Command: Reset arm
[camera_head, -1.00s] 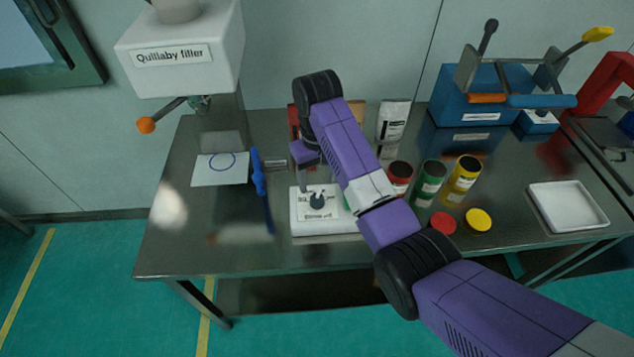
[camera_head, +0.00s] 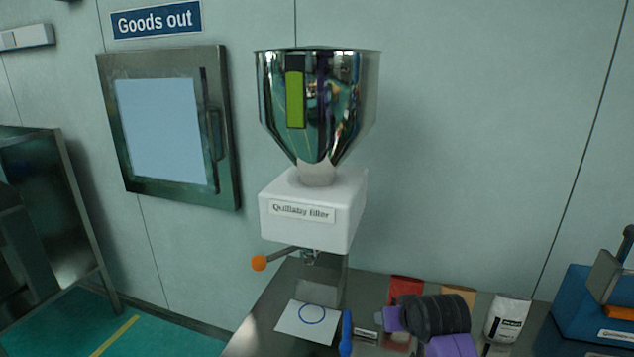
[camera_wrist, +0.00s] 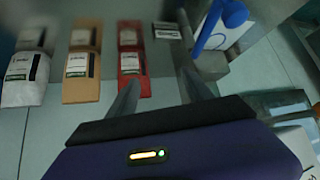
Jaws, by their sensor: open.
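My gripper (camera_wrist: 160,92) is open in the wrist view, with its two grey fingers apart and nothing held between them. In the head view only my dark wrist joint and purple arm parts show at the lower right, in front of the bags; the fingertips cannot be made out there. A red bag (camera_wrist: 133,62) stands beyond the left finger in the wrist view. It also shows in the head view (camera_head: 404,289), partly hidden by my wrist.
An orange-brown bag (camera_wrist: 82,75) and a white bag (camera_wrist: 25,78) stand beside the red one. The Quillaby filler (camera_head: 311,215), with a steel hopper and orange-knobbed lever, stands left of my arm. A circle-marked sheet (camera_head: 306,321) and blue tool (camera_head: 346,335) lie near it.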

